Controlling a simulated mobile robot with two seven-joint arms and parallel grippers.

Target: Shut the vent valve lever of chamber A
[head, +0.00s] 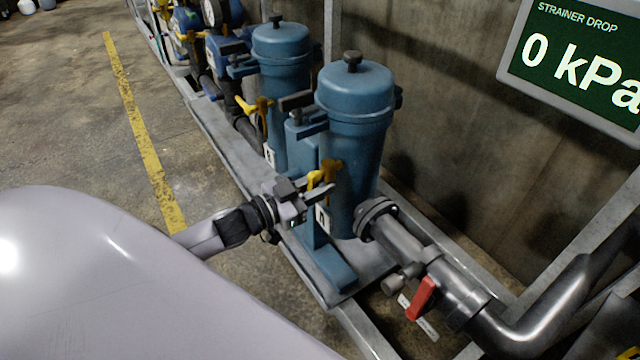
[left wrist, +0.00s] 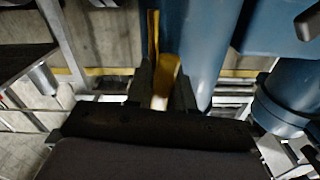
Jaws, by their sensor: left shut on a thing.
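Two blue strainer chambers stand side by side on a grey skid, the near one (head: 350,130) and the farther one (head: 280,75). A yellow lever (head: 326,168) sits on the front of the near chamber, above a small white tag (head: 322,218); its letter is hard to read. My left gripper (head: 322,188) is at this lever and shut on it. In the left wrist view the yellow lever (left wrist: 165,76) shows between the dark fingers (left wrist: 163,92); they hide part of it. My right gripper is not in view.
Another yellow lever (head: 262,107) is on the farther chamber. A red-handled valve (head: 422,298) sits on the outlet pipe (head: 400,240) at right. A green display (head: 585,60) reads strainer drop 0 kPa. The floor left of the skid, with a yellow line (head: 140,130), is clear.

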